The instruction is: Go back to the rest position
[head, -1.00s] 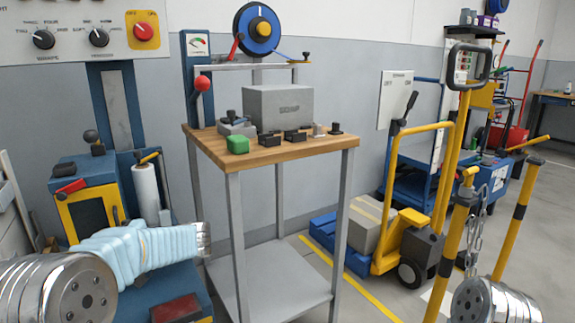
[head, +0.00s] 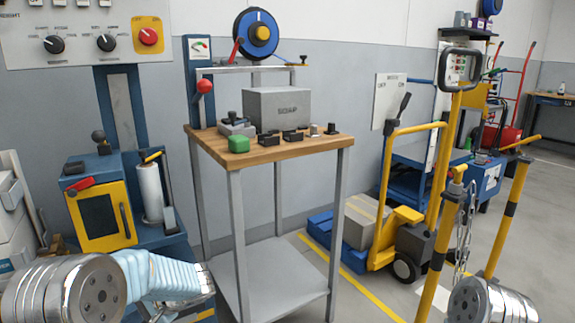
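My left arm comes in at the lower left, with a round metal joint and a pale blue ribbed sleeve. Its far end, where my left gripper (head: 203,280) sits, is low in front of the blue cabinet and left of the wooden-topped stand. The fingers cannot be made out, so open or shut is unclear. Of my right arm only a round metal joint shows at the lower right edge; my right gripper is out of view.
The wooden-topped stand (head: 285,150) holds a grey box (head: 277,108), a green block (head: 239,144) and small dark parts. The blue cabinet (head: 90,165) has a yellow door. A yellow pallet truck (head: 400,222) and yellow posts (head: 512,215) stand right. Floor shows between them.

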